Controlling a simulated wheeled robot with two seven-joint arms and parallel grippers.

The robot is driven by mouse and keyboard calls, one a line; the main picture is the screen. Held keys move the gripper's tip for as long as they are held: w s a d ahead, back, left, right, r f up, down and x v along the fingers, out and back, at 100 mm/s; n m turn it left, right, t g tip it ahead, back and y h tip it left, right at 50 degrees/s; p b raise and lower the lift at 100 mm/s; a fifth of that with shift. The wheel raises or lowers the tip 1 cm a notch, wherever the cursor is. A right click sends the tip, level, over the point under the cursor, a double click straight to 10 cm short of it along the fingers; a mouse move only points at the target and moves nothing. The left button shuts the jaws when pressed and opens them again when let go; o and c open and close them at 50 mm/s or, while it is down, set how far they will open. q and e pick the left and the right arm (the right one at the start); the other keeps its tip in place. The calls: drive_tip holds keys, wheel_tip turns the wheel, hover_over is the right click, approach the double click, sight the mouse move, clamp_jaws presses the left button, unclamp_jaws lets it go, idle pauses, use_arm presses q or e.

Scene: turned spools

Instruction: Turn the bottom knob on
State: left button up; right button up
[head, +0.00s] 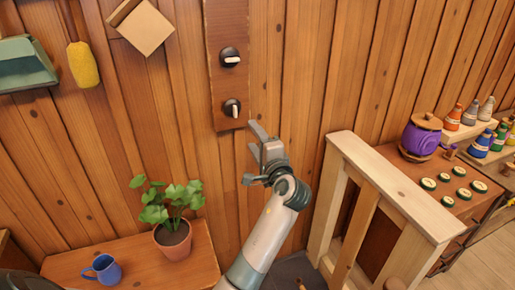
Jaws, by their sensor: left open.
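The bottom knob (232,108) is a round black knob with a pale handle that stands upright. It sits low on a dark wooden panel (227,83) fixed to the plank wall. The top knob (230,57) above it looks the same, but its pale handle lies level. My left gripper (250,152) is open and empty, below and slightly right of the bottom knob, with its fingers spread toward the wall. It appears apart from the knob. My right gripper is not in view.
A potted plant (172,236) and a blue mug (103,269) stand on a wooden table (140,254) at lower left. A pale wooden frame (388,187) stands right of my arm. A purple pot (420,138) and several bottles are further right.

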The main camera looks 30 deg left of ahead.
use_arm(q)
drive_tip(key=shift+v, duration=1.1)
